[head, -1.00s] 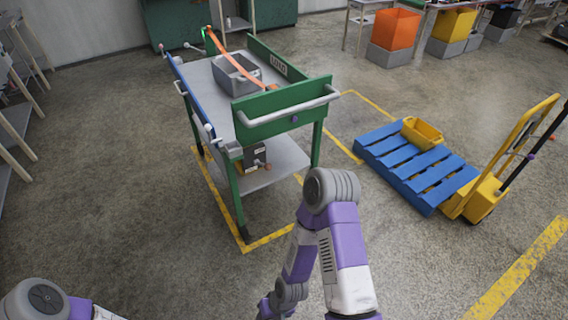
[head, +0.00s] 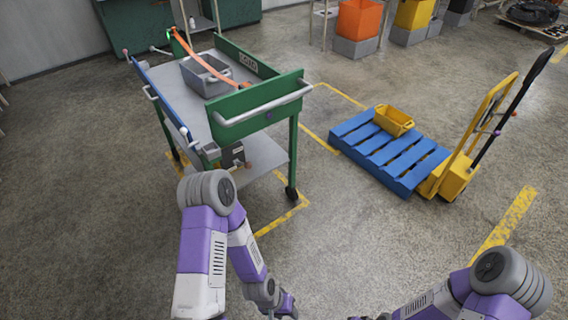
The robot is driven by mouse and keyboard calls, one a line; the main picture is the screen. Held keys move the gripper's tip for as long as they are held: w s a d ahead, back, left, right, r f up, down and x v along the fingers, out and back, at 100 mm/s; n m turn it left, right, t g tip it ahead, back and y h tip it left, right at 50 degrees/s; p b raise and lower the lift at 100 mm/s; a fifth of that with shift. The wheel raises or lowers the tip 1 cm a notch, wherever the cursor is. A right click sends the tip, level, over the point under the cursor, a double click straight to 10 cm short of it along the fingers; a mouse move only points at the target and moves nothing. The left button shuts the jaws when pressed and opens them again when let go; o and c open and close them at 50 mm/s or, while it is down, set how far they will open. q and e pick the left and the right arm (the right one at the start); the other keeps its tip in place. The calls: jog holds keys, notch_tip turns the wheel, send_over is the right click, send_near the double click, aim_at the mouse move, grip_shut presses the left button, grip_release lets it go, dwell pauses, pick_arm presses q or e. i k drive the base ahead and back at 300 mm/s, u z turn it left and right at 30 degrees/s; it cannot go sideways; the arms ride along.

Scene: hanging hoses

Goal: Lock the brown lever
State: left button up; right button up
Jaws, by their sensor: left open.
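A small brown-orange part (head: 248,166) shows beside a dark box (head: 232,155) on the lower shelf of the green cart (head: 258,120). It is too small to tell whether it is the brown lever or how it is set. My left arm is bent in front of the cart, elbow up. Its open gripper (head: 287,306) hangs low near the bottom edge, apart from the cart and with nothing visible in it. My right arm's elbow (head: 505,285) is at the bottom right; its gripper is out of the frame.
The cart carries a grey bin (head: 206,78) and an orange strap (head: 208,62) on top. A blue pallet (head: 385,152) with a yellow bin (head: 394,121) sits on a yellow pallet jack (head: 455,178) at right. Open floor lies between the cart and the pallet jack.

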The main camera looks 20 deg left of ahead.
aim_at(247, 165)
jog(key=z, duration=0.05)
jog(key=k, duration=0.55)
jog(key=u, duration=1.2)
jog(key=i, duration=0.4)
jog(key=u, duration=0.1)
